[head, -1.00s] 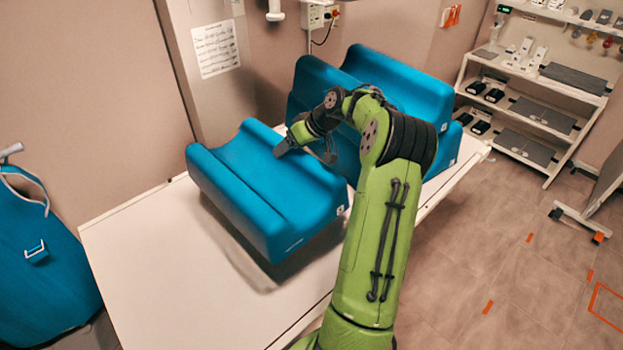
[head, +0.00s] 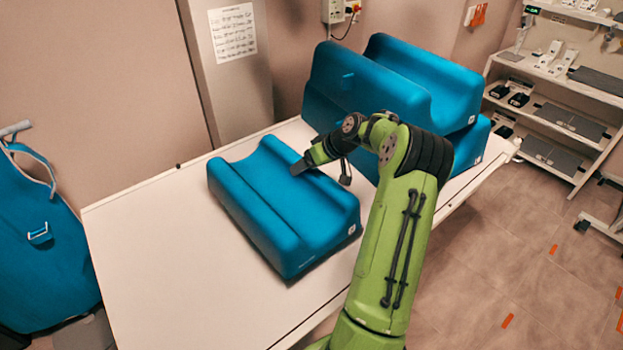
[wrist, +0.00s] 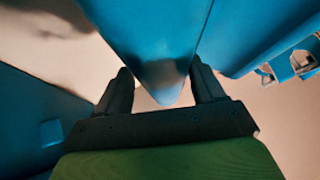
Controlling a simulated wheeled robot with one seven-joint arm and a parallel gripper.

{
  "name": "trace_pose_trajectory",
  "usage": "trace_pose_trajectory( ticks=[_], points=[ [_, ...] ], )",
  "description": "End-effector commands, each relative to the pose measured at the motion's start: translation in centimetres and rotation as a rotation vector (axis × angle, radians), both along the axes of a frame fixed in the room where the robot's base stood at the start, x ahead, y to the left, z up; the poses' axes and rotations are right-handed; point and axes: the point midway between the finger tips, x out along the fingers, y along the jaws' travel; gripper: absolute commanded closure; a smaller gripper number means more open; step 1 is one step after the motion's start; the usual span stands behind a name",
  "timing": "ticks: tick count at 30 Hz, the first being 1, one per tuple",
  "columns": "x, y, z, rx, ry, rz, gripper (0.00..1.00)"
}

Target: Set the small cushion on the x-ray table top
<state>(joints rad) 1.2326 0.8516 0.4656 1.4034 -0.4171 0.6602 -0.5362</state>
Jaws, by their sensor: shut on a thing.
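The small cushion (head: 270,215) is blue with a grooved top. It lies level over the white x-ray table top (head: 165,265), left of the larger blue cushions. Its shadow hugs its lower edge, so it is on the top or just above it; I cannot tell which. My gripper (head: 303,167) is at its back right edge, partly hidden by my arm. In the wrist view my gripper (wrist: 163,90) has a finger on each side of a blue cushion edge (wrist: 165,75) and is shut on it.
Large blue cushions (head: 385,90) stand at the back right of the table, close to my arm. A blue apron (head: 40,245) hangs at the left. Bare table top lies left and in front of the small cushion. A shelf rack (head: 555,95) stands at the far right.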

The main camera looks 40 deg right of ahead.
Motion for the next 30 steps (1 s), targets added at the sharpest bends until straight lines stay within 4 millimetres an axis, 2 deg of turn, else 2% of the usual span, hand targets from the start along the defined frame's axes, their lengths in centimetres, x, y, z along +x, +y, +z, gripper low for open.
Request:
trace_pose_trajectory(
  ticks=[6,12,13,15,18,26,30],
  points=[
    [0.0,0.1,-4.1,0.002,-0.001,0.001,1.00],
    [0.0,0.0,-4.4,-0.001,0.000,0.001,1.00],
    [0.0,0.0,-4.5,-0.001,0.002,0.000,0.29],
    [0.0,0.0,-4.5,-0.001,0.002,0.000,0.18],
    [0.0,0.0,-4.5,-0.001,0.001,0.000,0.04],
    [0.0,0.0,-4.3,-0.001,0.000,0.000,0.04],
    [-1.0,-0.5,-3.0,-0.005,-0.001,-0.002,0.04]
  ],
)
